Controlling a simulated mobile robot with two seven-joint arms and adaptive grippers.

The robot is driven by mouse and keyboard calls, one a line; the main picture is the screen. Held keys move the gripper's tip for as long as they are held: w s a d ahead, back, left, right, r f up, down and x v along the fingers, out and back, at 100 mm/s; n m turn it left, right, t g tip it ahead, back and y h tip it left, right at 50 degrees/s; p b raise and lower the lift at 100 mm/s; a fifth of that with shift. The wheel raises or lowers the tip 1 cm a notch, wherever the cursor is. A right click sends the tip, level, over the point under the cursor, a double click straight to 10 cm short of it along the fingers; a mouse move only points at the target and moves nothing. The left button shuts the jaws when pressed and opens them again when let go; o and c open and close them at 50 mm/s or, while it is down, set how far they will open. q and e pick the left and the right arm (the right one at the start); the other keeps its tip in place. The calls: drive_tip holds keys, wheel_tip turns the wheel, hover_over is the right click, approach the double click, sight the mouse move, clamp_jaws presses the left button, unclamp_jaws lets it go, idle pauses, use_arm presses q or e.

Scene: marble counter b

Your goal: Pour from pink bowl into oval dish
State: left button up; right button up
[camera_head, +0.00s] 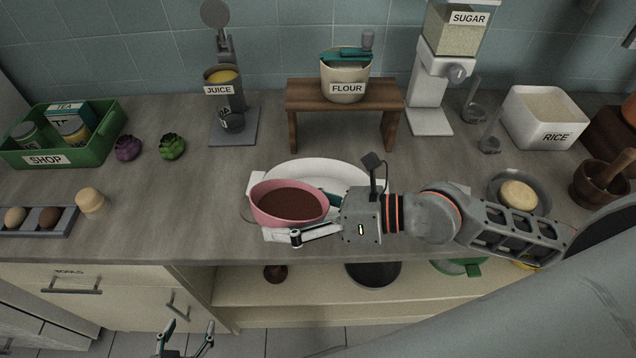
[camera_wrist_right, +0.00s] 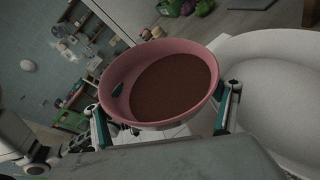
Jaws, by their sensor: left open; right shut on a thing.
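The pink bowl (camera_head: 258,212) holds a brown, grainy fill and is tilted a little in the head view. My right gripper (camera_head: 312,226) is shut on the bowl. In the right wrist view, the pink bowl (camera_wrist_right: 113,82) sits between the two fingers of the right gripper (camera_wrist_right: 165,118). The white oval dish (camera_head: 318,170) lies behind and beneath the bowl, partly hidden by the bowl and my right gripper. The dish (camera_wrist_right: 275,85) also shows at the right of the wrist view. My left gripper (camera_head: 187,340) is open and empty, low in front of the counter.
A wooden stand (camera_head: 300,100) with a flour tub (camera_head: 346,85) stands behind the dish. A grey bowl (camera_head: 497,187) with a round bun is at right. A green crate (camera_head: 90,150) and egg tray (camera_head: 40,222) are at left.

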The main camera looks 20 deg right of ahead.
sight(261, 193)
use_arm(q)
drive_tip(key=shift+a+f, duration=0.1)
drive_tip(key=shift+a, duration=0.05)
use_arm(e)
drive_tip(key=shift+w+d+r, duration=0.15)
use_arm(q)
drive_tip(key=shift+w+d+b, duration=0.1)
drive_tip(key=shift+d+b, duration=0.2)
drive_tip(key=shift+b, duration=0.05)
use_arm(e)
drive_tip(key=shift+w+d+m, duration=0.2)
drive_tip(key=shift+w+m, duration=0.05)
drive_tip(key=shift+m, duration=0.15)
use_arm(q)
drive_tip(key=shift+r, duration=0.3)
use_arm(e)
drive_tip(key=shift+w+d+g+y, duration=0.15)
drive_tip(key=shift+g+y, duration=0.15)
use_arm(q)
drive_tip(key=shift+a+f+p, duration=0.1)
drive_tip(key=shift+f+p, duration=0.05)
drive_tip(key=shift+p, duration=0.2)
use_arm(e)
drive_tip(key=shift+w+d+m, duration=0.2)
drive_tip(key=shift+m, duration=0.2)
